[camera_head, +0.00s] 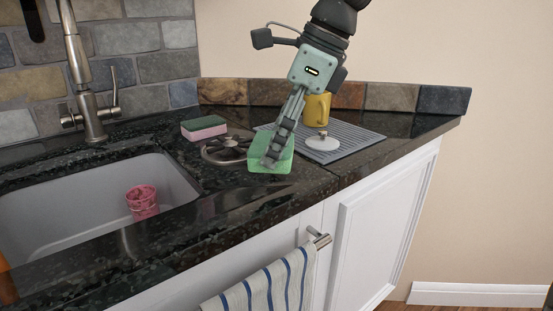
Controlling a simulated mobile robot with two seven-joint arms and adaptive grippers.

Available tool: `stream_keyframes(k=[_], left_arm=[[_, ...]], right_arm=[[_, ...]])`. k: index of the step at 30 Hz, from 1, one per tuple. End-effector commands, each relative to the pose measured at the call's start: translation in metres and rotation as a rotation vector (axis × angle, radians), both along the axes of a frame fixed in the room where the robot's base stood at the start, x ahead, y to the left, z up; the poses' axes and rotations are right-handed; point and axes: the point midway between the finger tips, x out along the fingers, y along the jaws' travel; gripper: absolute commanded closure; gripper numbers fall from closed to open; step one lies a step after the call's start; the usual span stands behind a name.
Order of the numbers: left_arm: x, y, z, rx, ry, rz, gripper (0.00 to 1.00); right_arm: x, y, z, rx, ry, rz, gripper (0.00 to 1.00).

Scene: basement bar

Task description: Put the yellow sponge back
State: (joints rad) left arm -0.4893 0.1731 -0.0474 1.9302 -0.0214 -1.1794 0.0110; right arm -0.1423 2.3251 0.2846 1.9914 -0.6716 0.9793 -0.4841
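A gripper, which I take to be my right one (271,160), reaches down from the top of the head view, right of the middle. Its fingers are seen nearly edge-on and overlap a light green block-shaped sponge (257,164) on the dark counter. I cannot tell whether they are open, or closed on it. No yellow shows on this sponge. A second sponge, dark green over pink (204,128), lies to its left behind a dark round wheel-like rack (224,150). My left gripper is not in view.
A yellow cup (317,109) and a white round item (323,142) stand on a grey ribbed mat (353,140) to the right. The sink (80,215) at left holds a pink cup (142,201). A striped towel (268,289) hangs in front.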

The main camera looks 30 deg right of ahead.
Motion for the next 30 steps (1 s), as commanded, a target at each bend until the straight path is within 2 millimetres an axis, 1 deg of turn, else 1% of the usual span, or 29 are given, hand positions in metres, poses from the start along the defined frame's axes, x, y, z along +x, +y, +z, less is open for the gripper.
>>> stream_keyframes(k=[3, 7, 10, 20, 21, 24, 26, 30], left_arm=[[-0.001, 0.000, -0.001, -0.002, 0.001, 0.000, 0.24], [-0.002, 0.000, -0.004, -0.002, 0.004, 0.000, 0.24], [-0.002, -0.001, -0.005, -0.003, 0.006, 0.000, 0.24], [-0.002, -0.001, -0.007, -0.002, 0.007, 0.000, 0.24], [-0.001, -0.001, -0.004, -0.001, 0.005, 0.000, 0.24], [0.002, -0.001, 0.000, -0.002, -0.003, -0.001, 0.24], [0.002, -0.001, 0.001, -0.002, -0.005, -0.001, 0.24], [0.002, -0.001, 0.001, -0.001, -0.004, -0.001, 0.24]], right_arm=[[-0.001, 0.000, -0.018, -0.001, 0.004, 0.000, 0.66], [-0.001, 0.000, -0.034, 0.000, 0.003, 0.000, 0.66], [0.000, 0.000, -0.038, 0.000, 0.000, -0.001, 0.66], [0.000, 0.000, -0.040, 0.000, 0.000, -0.001, 0.66], [0.000, 0.000, -0.040, 0.000, 0.000, -0.001, 0.19], [0.000, 0.000, -0.039, 0.000, 0.000, -0.001, 0.07], [0.000, 0.000, -0.039, 0.000, 0.000, -0.001, 0.00], [0.000, 0.000, -0.039, 0.000, 0.000, -0.001, 0.00]])
